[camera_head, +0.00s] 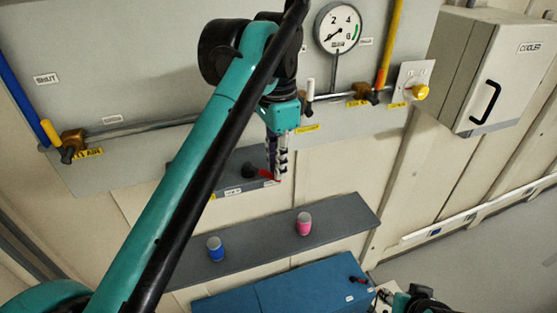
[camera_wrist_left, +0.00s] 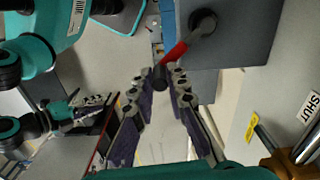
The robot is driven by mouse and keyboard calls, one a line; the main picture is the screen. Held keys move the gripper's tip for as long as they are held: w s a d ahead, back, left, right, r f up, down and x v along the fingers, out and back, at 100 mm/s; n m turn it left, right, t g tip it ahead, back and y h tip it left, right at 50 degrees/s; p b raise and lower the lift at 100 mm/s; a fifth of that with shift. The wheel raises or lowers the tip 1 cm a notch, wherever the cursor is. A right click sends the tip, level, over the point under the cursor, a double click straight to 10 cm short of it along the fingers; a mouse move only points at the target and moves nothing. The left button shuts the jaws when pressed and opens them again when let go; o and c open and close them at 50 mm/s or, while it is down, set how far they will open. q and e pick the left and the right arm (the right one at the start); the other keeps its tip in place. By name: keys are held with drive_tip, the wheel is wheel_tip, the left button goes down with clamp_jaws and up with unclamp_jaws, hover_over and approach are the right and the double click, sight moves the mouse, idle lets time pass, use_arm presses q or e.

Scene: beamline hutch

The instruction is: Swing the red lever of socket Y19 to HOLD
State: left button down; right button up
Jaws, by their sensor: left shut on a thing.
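The red lever (camera_head: 266,174) sits on a grey box (camera_head: 222,180) low on the wall panel, with a black round pivot (camera_head: 249,170) at its left end. In the left wrist view the red lever (camera_wrist_left: 175,53) runs from the black pivot (camera_wrist_left: 203,22) down to a dark knob at its tip. My left gripper (camera_head: 279,172) is shut on the lever's end; its fingers (camera_wrist_left: 160,80) flank the dark knob. The label under the lever is too small to read. Part of my right arm (camera_head: 420,302) shows at the bottom right; its jaws are unclear.
A grey shelf (camera_head: 260,240) below carries a blue cup (camera_head: 215,248) and a pink cup (camera_head: 304,223). A blue cabinet (camera_head: 290,288) stands beneath. A gauge (camera_head: 338,27), pipes and a yellow knob (camera_head: 420,92) are above. A cooler box (camera_head: 490,75) hangs at right.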

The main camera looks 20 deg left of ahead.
sight(265, 171)
use_arm(q)
drive_tip(key=s+m, duration=0.1)
drive_tip(key=s+a+m, duration=0.1)
drive_tip(key=m, duration=0.1)
drive_tip(key=s+m+p, duration=0.1)
drive_tip(key=m, duration=0.1)
drive_tip(key=shift+a+r, duration=0.1)
drive_tip(key=shift+a, duration=0.2)
drive_tip(key=s+a+m+p, duration=0.1)
drive_tip(key=s+a+m, duration=0.1)
drive_tip(key=a+m, duration=0.5)
drive_tip(key=shift+s+m+p, duration=0.15)
drive_tip(key=shift+m+p, duration=0.15)
drive_tip(key=shift+m, duration=2.2)
use_arm(e)
drive_tip(key=shift+s+a+r, duration=0.1)
drive_tip(key=shift+a+r, duration=0.4)
drive_tip(key=shift+r, duration=0.2)
drive_tip(key=shift+a+r, duration=0.45)
drive_tip(key=shift+r, duration=0.2)
use_arm(q)
drive_tip(key=shift+a, duration=0.1)
drive_tip(key=c, duration=1.5)
unclamp_jaws()
